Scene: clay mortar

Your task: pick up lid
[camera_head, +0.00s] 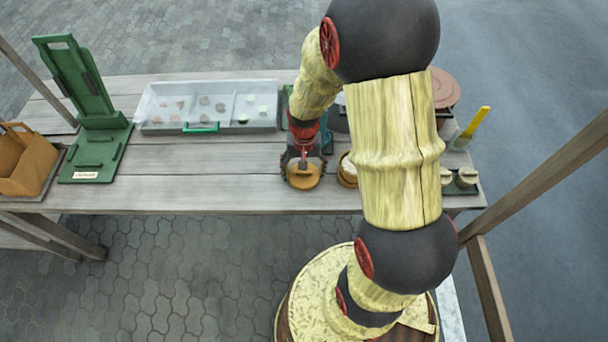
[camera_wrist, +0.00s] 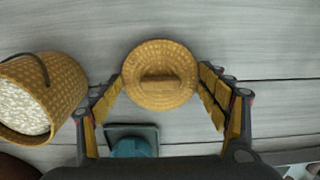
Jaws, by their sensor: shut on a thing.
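The lid (camera_head: 306,182) is a round, woven tan disc with a raised bar handle across its middle. In the wrist view the lid (camera_wrist: 160,92) lies between the two fingers, with their tips at its left and right rim. My gripper (camera_head: 302,168) points down near the front edge of the table and is shut on the lid. Whether the lid touches the tabletop or hangs just above it, I cannot tell. A woven basket (camera_wrist: 62,80) with white, grainy contents is beside it at the left of the wrist view; in the head view the basket (camera_head: 347,172) is partly hidden by my arm.
On the wooden table (camera_head: 230,180) stand a clear tray (camera_head: 208,88) with small pieces, a green stand (camera_head: 95,130) and a brown box (camera_head: 25,165). A yellow-handled tool (camera_head: 474,124) and small pale items are at right. A teal object (camera_wrist: 130,146) is near my fingers. The front-left tabletop is clear.

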